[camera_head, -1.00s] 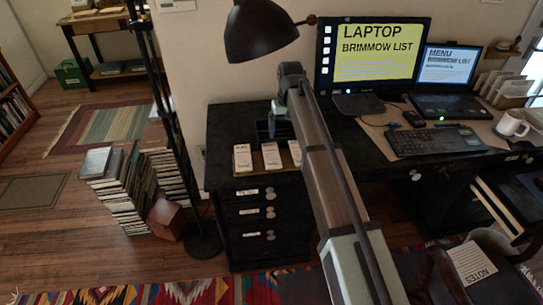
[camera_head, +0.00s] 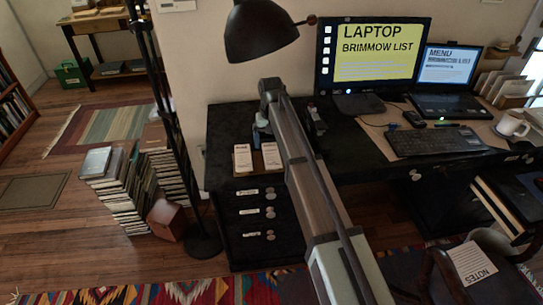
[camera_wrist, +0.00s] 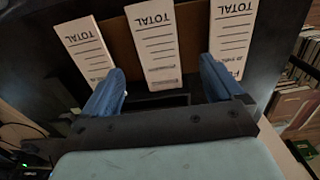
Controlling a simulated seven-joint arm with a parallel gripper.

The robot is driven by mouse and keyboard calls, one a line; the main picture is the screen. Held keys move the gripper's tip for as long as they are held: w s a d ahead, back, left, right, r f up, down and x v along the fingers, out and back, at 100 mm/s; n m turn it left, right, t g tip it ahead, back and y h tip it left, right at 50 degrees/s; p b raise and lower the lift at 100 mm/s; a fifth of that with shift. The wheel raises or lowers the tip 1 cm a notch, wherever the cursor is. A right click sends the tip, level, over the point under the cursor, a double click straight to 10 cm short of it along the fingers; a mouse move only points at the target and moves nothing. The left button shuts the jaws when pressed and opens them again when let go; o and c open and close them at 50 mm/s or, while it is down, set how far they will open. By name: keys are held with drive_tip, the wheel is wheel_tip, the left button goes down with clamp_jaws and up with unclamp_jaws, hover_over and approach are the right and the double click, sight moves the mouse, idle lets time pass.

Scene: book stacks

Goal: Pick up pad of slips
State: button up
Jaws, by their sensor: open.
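Three white pads of slips printed "TOTAL" show in the wrist view: one at left (camera_wrist: 85,47), one in the middle (camera_wrist: 153,45), one at right (camera_wrist: 232,38). In the head view, two pads, a left one (camera_head: 242,158) and another (camera_head: 271,156), lie on the dark drawer cabinet top (camera_head: 228,120); my arm hides the third. My gripper (camera_wrist: 163,80) is open and empty, with blue fingers. In the wrist view the fingers appear on either side of the middle pad's lower end; the height gap is unclear. In the head view the gripper (camera_head: 257,138) is just behind the pads.
A desk lamp (camera_head: 262,32) hangs over the cabinet. The desk to the right holds a monitor (camera_head: 375,50), a laptop (camera_head: 448,75), a keyboard (camera_head: 435,141) and a mug (camera_head: 512,124). Book stacks (camera_head: 120,190) and a dark pole stand on the left.

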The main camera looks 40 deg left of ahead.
sight(272, 156)
drive_tip(key=shift+d+f, duration=0.2)
drive_tip(key=shift+f, duration=2.5)
drive_tip(key=shift+c, duration=0.4)
drive_tip(key=c, duration=1)
